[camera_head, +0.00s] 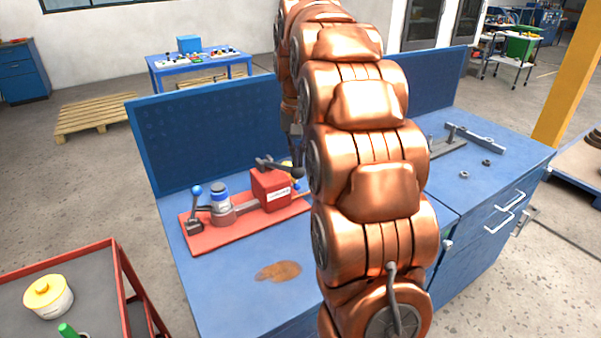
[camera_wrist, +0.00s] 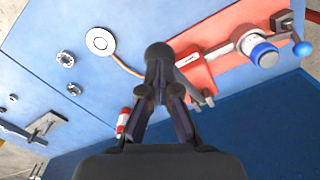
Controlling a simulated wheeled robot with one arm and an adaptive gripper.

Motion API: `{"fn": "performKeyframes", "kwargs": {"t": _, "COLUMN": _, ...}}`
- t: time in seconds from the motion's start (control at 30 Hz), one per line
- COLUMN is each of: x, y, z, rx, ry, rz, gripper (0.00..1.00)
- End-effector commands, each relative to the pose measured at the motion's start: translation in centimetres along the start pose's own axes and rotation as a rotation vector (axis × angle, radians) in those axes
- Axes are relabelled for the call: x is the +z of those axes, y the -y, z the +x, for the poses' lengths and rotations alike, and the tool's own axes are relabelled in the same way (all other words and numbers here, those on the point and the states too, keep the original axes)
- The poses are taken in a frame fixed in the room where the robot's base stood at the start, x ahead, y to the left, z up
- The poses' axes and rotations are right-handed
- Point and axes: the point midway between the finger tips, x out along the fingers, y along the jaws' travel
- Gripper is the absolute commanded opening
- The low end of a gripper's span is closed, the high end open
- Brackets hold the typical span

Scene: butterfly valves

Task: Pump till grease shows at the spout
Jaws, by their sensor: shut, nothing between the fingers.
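The red pump unit's base (camera_head: 243,228) lies on the blue bench. It carries a red box (camera_head: 270,190), a blue-and-white canister (camera_head: 219,201) and a lever with a blue ball (camera_head: 197,190). A dark handle with a round knob (camera_head: 298,173) crosses the box top. In the wrist view, my gripper (camera_wrist: 158,82) is shut and empty beside the red box (camera_wrist: 197,72). A dark round shape overlaps its fingertips, and I cannot tell if they touch it. An orange hose (camera_wrist: 127,67) runs from the box side to a white disc (camera_wrist: 100,41). No grease is clearly visible.
A brown stain (camera_head: 278,271) marks the bench front. Blue back panels (camera_head: 210,135) rise behind the unit. A red-and-white bottle (camera_wrist: 122,122) stands near my gripper. Loose metal rings (camera_wrist: 65,59) and a bracket (camera_wrist: 42,130) lie farther along. A red cart (camera_head: 110,292) stands front left.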

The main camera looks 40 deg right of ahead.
Motion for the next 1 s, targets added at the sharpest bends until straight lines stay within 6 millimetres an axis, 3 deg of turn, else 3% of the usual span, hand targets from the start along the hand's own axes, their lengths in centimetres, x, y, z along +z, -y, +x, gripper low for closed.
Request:
{"fn": "performKeyframes", "kwargs": {"t": 0.27, "x": 0.0, "y": 0.0, "z": -0.3, "rx": 0.0, "ry": 0.0, "rz": 0.0, "gripper": 0.0}}
{"fn": "performKeyframes", "kwargs": {"t": 0.8, "x": -0.1, "y": 0.0, "z": -5.4, "rx": -0.001, "ry": -0.003, "rz": 0.0, "gripper": 0.0}}
{"fn": "performKeyframes", "kwargs": {"t": 1.0, "x": 0.0, "y": 0.0, "z": -6.0, "rx": 0.0, "ry": 0.001, "rz": 0.0, "gripper": 0.0}}
